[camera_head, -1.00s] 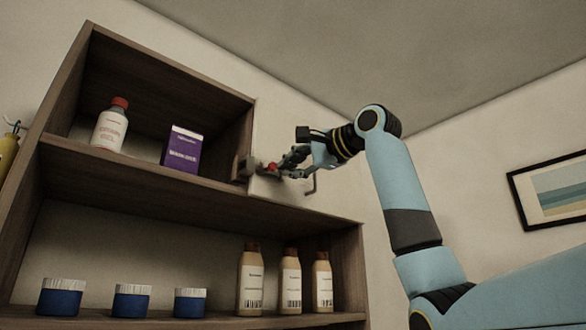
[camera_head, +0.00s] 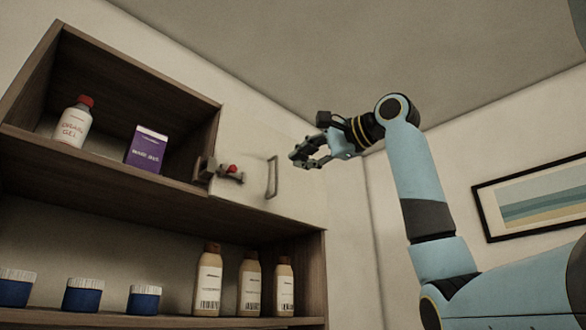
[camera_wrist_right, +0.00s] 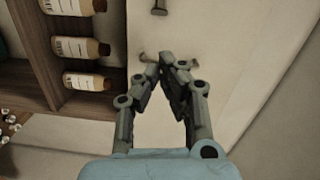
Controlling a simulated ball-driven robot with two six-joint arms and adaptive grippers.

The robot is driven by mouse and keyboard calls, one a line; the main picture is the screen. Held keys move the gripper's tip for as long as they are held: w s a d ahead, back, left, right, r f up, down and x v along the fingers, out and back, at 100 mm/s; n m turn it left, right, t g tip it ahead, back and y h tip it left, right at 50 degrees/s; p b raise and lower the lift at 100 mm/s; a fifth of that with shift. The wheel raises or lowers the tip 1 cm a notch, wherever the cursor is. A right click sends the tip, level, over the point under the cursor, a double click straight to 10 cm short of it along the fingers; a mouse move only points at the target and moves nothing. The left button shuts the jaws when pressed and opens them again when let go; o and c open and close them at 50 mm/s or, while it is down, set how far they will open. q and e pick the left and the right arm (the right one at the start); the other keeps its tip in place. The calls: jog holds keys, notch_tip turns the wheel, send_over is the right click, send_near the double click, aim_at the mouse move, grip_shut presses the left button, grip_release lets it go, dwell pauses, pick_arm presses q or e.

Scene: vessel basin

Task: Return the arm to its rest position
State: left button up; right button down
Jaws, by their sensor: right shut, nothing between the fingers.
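My right gripper (camera_head: 303,158) is at the upper middle of the head view, on my raised light-blue arm. It is shut and empty, to the right of the cabinet door's handle and apart from it. In the right wrist view its fingertips (camera_wrist_right: 166,58) meet in front of a pale door panel. The door (camera_head: 247,150) of the upper cabinet is pale, with a metal bar handle (camera_head: 272,177). A latch with a red knob (camera_head: 233,169) sits at the left of the door. My left gripper is not in view.
The wooden shelf unit (camera_head: 150,192) holds a red-capped white bottle (camera_head: 75,122), a purple box (camera_head: 146,149), blue jars (camera_head: 83,296) and beige bottles (camera_head: 250,284). The bottles also show in the right wrist view (camera_wrist_right: 82,48). A framed picture (camera_head: 530,198) hangs at right.

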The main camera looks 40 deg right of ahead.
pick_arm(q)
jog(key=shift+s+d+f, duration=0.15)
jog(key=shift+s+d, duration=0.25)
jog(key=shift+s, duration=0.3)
pick_arm(e)
jog(key=shift+w+a, duration=0.1)
jog(key=shift+a, duration=0.1)
